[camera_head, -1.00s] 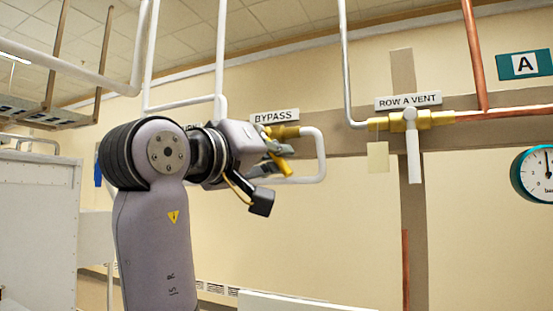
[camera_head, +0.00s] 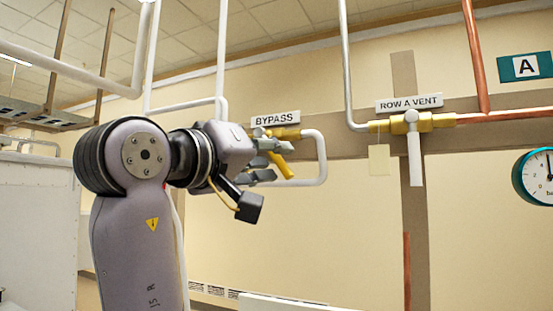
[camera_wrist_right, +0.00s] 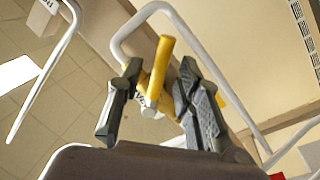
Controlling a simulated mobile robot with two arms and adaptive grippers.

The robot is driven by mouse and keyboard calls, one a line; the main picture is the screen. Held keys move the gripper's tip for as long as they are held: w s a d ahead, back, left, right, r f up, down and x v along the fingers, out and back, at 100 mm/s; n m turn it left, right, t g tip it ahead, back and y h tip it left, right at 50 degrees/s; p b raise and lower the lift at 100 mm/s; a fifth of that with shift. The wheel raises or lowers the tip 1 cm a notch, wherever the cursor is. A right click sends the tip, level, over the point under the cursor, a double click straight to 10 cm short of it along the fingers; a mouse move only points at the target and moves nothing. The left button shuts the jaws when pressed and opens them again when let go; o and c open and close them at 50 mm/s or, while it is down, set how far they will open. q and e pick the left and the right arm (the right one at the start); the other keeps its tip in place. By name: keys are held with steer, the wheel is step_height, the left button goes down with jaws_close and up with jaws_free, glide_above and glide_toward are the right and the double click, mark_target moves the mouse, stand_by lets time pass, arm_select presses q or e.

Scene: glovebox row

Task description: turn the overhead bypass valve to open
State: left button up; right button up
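The bypass valve has a brass body (camera_head: 285,133) on the white pipe loop, just under the BYPASS sign (camera_head: 275,118). Its yellow handle (camera_head: 281,164) slants down to the right in the head view. My right gripper (camera_head: 270,160) is at the handle, its fingers spread apart. In the right wrist view the yellow handle (camera_wrist_right: 159,70) shows between the two fingers of my right gripper (camera_wrist_right: 160,98), with a gap on each side. The palm end of the valve area is partly hidden by the gripper. My left gripper is not in view.
The ROW A VENT valve (camera_head: 412,122) with a white lever hangs to the right on a copper pipe. A pressure gauge (camera_head: 538,176) is at the right edge. White pipes (camera_head: 221,60) run down close to my right arm.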

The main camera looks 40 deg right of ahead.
steer(key=v, duration=1)
steer(key=shift+c, duration=0.4)
